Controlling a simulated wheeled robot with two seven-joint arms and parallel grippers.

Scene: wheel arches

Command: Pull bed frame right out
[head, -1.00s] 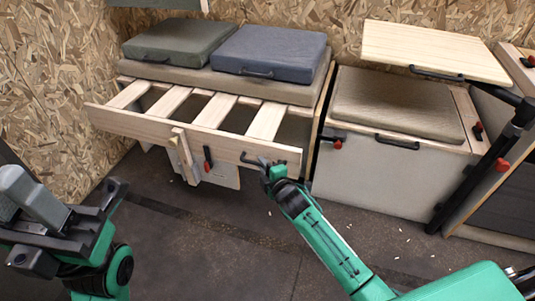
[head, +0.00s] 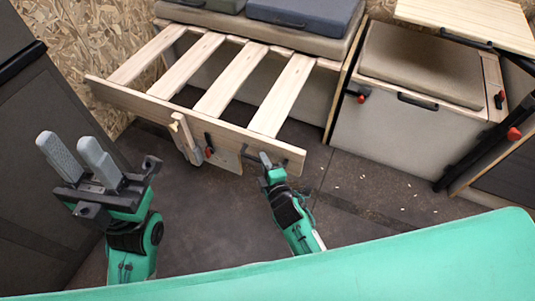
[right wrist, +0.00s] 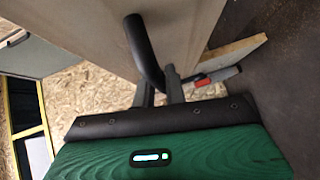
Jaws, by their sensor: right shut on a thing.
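The slatted wooden bed frame (head: 130,97) extends out from the bench in the head view, with gaps between its pale slats. A black handle (head: 250,153) sits at the right end of its front board. My right gripper (head: 266,163) is shut on this handle. In the right wrist view the black handle (right wrist: 146,55) runs down between the gripper fingers (right wrist: 170,85). My left gripper (head: 78,158) is open and empty, left of and below the bed frame, apart from it. A wooden leg (head: 183,136) and a red-tipped latch (head: 209,148) are on the front board.
Grey and blue cushions (head: 307,13) lie on the bench behind. A cabinet with a beige cushion (head: 420,65) stands to the right, a wooden tabletop (head: 470,18) above it. A dark cabinet (head: 50,150) is at the left.

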